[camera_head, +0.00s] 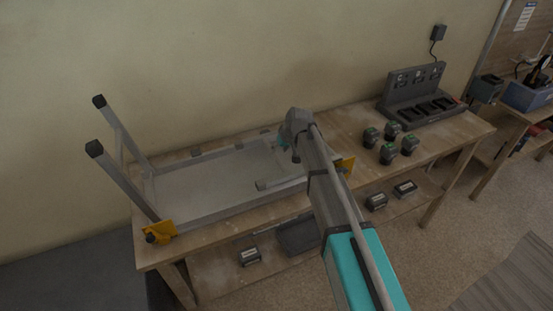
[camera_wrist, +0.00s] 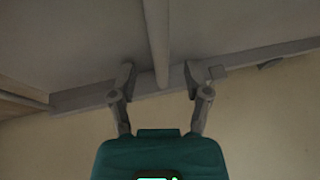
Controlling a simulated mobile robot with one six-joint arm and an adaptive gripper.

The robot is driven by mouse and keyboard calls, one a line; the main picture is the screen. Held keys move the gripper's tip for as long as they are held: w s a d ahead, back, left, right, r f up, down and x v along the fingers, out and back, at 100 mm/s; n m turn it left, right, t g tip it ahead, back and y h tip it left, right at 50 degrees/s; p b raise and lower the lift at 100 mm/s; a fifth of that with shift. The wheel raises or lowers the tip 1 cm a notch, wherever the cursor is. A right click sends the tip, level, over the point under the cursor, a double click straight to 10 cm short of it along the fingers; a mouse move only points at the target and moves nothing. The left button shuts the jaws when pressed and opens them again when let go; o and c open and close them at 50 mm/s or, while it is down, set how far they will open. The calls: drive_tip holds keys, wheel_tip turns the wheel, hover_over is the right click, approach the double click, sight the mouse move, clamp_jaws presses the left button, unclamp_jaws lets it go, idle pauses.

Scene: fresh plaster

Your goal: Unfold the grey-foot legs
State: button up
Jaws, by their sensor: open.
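A grey folding platform (camera_head: 215,177) lies upside down on the workbench. Its left leg pair (camera_head: 125,178) stands up, with black feet. The other leg pair lies folded low at the right; one leg end (camera_head: 264,186) shows, and my arm hides much of the rest. My gripper (camera_head: 279,143) is over the right part of the platform, mostly hidden behind my wrist. In the wrist view my gripper (camera_wrist: 160,75) is open, its fingers either side of a grey tube (camera_wrist: 156,40) that meets a frame rail (camera_wrist: 85,98). I cannot tell whether the fingers touch the tube.
Yellow brackets (camera_head: 160,232) sit at the platform's corners. Several black-green batteries (camera_head: 388,154) and a charger (camera_head: 420,100) stand on the bench at right. More batteries (camera_head: 250,257) and a dark tray (camera_head: 298,238) are on the lower shelf. The wall (camera_head: 220,60) is close behind.

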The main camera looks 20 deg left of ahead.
sight(276, 155)
drive_tip(key=shift+b+x, duration=1.25)
drive_tip(key=shift+x, duration=0.45)
clamp_jaws()
